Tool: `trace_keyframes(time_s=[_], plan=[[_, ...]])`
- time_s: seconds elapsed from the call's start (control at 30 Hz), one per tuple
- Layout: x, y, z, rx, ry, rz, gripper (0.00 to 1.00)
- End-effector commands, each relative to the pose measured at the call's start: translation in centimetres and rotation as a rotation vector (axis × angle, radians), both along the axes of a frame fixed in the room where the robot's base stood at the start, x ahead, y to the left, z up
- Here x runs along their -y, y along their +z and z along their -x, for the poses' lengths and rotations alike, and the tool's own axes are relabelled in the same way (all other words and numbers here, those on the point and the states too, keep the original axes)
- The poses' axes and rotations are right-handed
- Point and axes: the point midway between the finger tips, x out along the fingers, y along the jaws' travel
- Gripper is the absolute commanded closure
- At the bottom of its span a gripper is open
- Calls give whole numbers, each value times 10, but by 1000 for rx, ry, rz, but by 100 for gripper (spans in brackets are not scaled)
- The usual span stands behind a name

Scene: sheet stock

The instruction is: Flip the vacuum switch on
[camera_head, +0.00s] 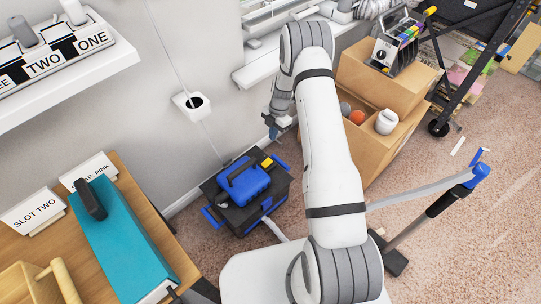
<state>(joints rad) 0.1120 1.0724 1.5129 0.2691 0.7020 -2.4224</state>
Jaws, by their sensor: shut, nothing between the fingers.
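A black and blue box-shaped unit (242,182) stands on the floor by the wall, with a blue top and handle. It looks like the vacuum. A small yellow part (268,163) shows on its top right; I cannot tell whether it is the switch. A grey hose runs from the unit's front. My gripper (272,133) is shut and empty, above and slightly right of the unit and apart from it. Its fingertips are small and partly dark against the background.
A wooden table (175,245) with a teal box (122,240) is at lower left. Cardboard boxes (385,85) stand right of my arm. A pole with a blue handle (478,174) leans at right. A white shelf (85,70) juts from the wall.

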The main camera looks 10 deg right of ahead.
Motion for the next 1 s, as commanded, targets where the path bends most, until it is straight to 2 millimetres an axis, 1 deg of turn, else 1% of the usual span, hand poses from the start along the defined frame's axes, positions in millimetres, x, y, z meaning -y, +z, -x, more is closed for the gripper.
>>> trace_keyframes(time_s=[0.07, 0.17, 0.27, 0.5, 0.6, 0.7, 0.83, 1.0], plan=[[-1, -3, 1, -1, 0, 0, 100], [-2, -13, 2, -1, 0, 0, 100], [-5, -30, 4, -4, 1, 0, 100], [-15, -82, 9, -2, -1, 0, 100], [-19, -101, 11, -3, 1, 1, 100], [-16, -118, 10, -1, -1, 1, 100], [-14, -131, 9, -1, -1, 1, 100], [-12, -137, 7, 1, -1, 0, 100]])
